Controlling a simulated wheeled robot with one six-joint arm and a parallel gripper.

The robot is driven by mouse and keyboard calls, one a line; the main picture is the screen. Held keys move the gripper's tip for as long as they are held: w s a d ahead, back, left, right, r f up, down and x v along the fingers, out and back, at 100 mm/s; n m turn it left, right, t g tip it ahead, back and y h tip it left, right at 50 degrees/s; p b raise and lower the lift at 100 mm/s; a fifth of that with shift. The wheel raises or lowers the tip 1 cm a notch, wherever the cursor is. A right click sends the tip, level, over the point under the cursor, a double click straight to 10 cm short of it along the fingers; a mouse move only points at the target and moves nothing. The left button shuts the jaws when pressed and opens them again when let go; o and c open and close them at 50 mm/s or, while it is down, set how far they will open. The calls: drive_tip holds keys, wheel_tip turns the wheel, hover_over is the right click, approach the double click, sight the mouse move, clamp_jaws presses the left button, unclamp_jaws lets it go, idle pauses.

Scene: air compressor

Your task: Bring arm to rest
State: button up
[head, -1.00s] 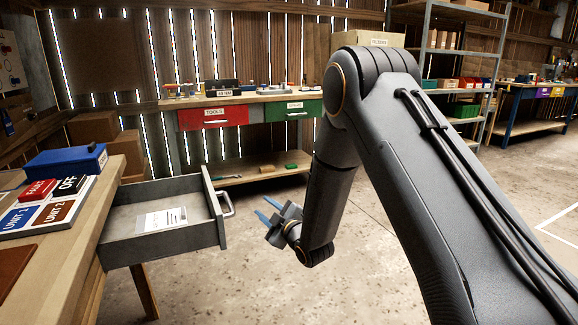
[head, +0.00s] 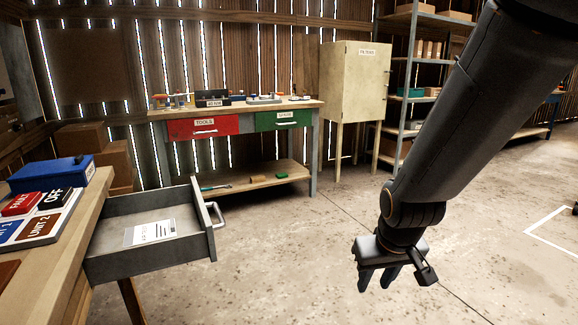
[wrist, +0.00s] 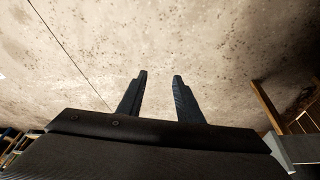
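My gripper (head: 377,280) hangs over bare floor in the right half of the head view, with its fingers pointing down. It is to the right of the open drawer and apart from it. In the wrist view my gripper (wrist: 160,80) shows two dark fingers with a clear gap between them and only concrete floor beyond. It is open and empty. My arm comes in from the upper right of the head view.
A grey drawer (head: 205,238) stands pulled out from the workbench (head: 62,270) on the left, with a labelled paper (head: 152,231) inside. A blue box (head: 52,172) sits on the bench. A beige cabinet (head: 348,90) and shelving stand at the back. The middle floor is clear.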

drive_tip(key=s+a+r+g, duration=0.1)
drive_tip(key=s+a+r, duration=0.2)
drive_tip(key=s, duration=0.2)
drive_tip(key=s+a+r+n+g+p, duration=0.1)
drive_tip(key=s+a+r+g, duration=0.15)
drive_tip(key=s, duration=0.35)
drive_tip(key=s+a+r+g, duration=0.1)
drive_tip(key=s+a+r, duration=0.2)
drive_tip(key=s, duration=0.2)
drive_tip(key=d+r+m+p, duration=0.2)
drive_tip(key=d+r+p, duration=0.7)
drive_tip(key=p, duration=0.8)
drive_tip(key=shift+r, duration=0.3)
drive_tip(key=shift+d+m+t, duration=0.15)
drive_tip(key=shift+m+t, duration=0.1)
drive_tip(key=shift+m, duration=0.05)
